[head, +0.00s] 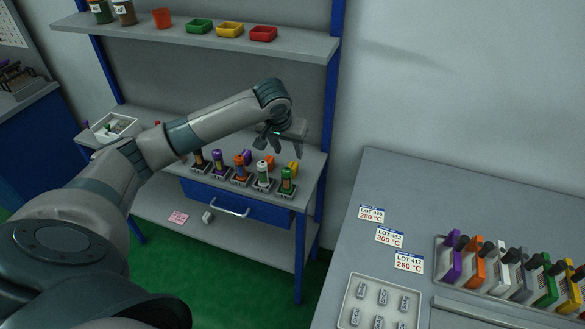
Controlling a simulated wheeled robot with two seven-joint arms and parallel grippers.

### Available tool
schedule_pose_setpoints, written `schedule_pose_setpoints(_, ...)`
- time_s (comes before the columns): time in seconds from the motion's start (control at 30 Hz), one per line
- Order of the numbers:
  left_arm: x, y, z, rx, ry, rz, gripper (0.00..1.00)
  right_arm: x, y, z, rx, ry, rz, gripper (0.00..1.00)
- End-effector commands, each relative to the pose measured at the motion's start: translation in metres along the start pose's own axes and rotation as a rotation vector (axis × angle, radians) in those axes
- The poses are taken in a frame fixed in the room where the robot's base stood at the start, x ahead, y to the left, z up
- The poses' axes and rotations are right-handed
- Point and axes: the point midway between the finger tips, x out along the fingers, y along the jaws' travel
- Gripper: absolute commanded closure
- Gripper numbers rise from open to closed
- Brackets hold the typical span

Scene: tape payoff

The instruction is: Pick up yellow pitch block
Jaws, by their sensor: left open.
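A small yellow block (293,167), which looks like the yellow pitch block, sits at the right end of the grey workbench top. It is behind the rightmost of several tools standing in holders. My left gripper (280,149) is above the bench near the yellow block, slightly to its left in the picture. Its fingers point down, apart and empty. The gap between fingers and block is hard to judge. My right gripper is not in view.
Small purple (246,156) and orange (269,161) blocks sit left of the yellow one. A green-topped tool (286,181) stands just in front. A shelf (190,35) with bins is above. The right table (450,200) holds a tray (379,304) and a rack of coloured items.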

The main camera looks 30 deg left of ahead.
Motion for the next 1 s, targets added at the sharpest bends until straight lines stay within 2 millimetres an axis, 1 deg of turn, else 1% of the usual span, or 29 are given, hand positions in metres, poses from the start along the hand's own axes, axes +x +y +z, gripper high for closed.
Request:
schedule_pose_setpoints(0.03, 0.008, 0.000, 0.001, -0.001, -0.004, -0.001, 0.56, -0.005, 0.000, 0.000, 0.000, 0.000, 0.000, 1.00)
schedule_pose_setpoints(0.2, 0.036, 0.000, 0.000, 0.000, -0.003, -0.001, 0.56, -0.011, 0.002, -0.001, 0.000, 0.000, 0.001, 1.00)
schedule_pose_setpoints(0.33, 0.051, 0.000, 0.000, -0.001, -0.002, 0.000, 0.56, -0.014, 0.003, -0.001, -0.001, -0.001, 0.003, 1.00)
schedule_pose_setpoints(0.5, 0.058, 0.000, 0.000, 0.000, 0.000, -0.001, 0.56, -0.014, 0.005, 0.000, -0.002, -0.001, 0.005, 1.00)
schedule_pose_setpoints(0.87, 0.060, -0.001, 0.000, 0.000, 0.000, 0.000, 0.56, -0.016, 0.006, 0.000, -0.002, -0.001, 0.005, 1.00)
schedule_pose_setpoints(1.0, 0.070, -0.002, -0.001, -0.001, -0.002, -0.001, 0.56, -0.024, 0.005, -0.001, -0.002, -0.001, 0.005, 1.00)
